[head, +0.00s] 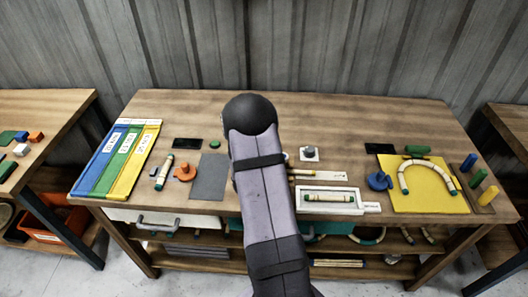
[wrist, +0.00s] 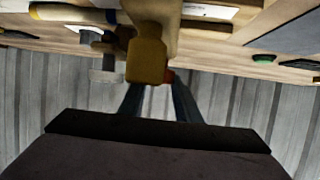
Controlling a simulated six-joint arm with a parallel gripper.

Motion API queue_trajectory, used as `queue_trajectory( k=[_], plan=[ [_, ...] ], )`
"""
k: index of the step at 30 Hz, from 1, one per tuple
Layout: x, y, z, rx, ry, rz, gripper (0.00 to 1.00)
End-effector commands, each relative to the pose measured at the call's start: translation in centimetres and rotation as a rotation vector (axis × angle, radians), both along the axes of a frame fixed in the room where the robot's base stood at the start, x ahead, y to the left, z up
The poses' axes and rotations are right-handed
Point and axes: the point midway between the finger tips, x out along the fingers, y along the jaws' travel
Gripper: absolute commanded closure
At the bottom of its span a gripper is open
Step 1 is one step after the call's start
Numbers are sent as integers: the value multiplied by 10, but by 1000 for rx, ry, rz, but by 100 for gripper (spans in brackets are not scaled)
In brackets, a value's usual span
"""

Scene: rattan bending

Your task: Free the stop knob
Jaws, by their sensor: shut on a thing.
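In the wrist view, which shows the bench upside down, the dark fingers of my gripper (wrist: 158,88) are shut on an ochre, bottle-shaped piece (wrist: 147,57). I cannot tell for sure that it is the stop knob. A small red-orange bit (wrist: 168,76) shows beside it. A grey knob-like part (wrist: 104,68) stands just to its left, apart from the fingers. In the head view my arm hides the gripper and what it holds. A grey knob (head: 310,152) on a small white plate stands right of my arm there.
A yellow board (head: 430,203) with a bent rattan arch (head: 407,174) lies at the right. A blue knob-like piece (head: 379,181) is beside it. A white tray (head: 354,211) holds a short rattan piece. An orange piece (head: 185,173) and a grey mat (head: 209,177) lie left of my arm.

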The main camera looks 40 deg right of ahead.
Motion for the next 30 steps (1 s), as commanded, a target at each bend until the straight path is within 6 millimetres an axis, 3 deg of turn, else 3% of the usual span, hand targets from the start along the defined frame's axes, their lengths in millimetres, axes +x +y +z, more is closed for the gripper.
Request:
queue_trajectory(
  k=[9,21,22,24,30],
  plan=[
    [-2,-4,1,-5,-8,138,92],
    [-1,-2,3,-5,-7,162,92],
    [-1,-2,3,-5,-7,162,67],
    [-2,-2,3,-4,-6,162,51],
    [-2,-2,1,-1,-3,161,51]
  ],
)
